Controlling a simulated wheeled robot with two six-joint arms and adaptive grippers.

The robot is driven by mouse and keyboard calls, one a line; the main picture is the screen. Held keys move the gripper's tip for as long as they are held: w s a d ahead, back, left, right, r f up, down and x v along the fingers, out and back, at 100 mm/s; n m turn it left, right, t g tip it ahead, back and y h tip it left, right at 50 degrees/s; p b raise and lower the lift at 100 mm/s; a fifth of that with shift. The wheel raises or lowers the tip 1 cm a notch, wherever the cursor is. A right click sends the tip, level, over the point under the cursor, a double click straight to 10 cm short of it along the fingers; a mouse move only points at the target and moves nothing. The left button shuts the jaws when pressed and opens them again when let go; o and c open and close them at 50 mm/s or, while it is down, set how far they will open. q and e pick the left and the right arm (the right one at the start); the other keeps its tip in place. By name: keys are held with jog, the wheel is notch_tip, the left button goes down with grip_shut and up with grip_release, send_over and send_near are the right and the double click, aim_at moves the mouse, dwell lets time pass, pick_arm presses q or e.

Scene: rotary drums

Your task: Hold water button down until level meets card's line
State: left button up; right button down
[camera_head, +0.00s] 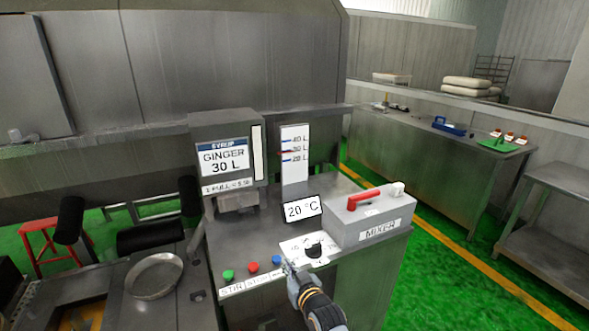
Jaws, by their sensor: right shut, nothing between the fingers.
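The card (222,160) on the grey box reads SYRUP, GINGER, 30 L. To its right stands a white level scale (294,172) marked 40 L, 30 L and 20 L, with a red mark by 30 L and blue marks at the others. I cannot make out a water level. A green button (228,275), a red button (253,267) and a blue button (276,260) sit in a row on the panel. My right gripper (288,267) is shut and empty, its tips just beside the blue button; contact cannot be told. My left gripper is not in view.
A black dial (314,250), a 20 °C display (302,208) and a MIXER box (368,219) with a red handle (364,198) lie right of the buttons. A round metal pan (154,276) is at left. Steel tables stand at right.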

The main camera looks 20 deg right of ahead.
jog(key=shift+v, duration=1.2)
jog(key=shift+w+r, duration=0.1)
jog(key=shift+r, duration=0.05)
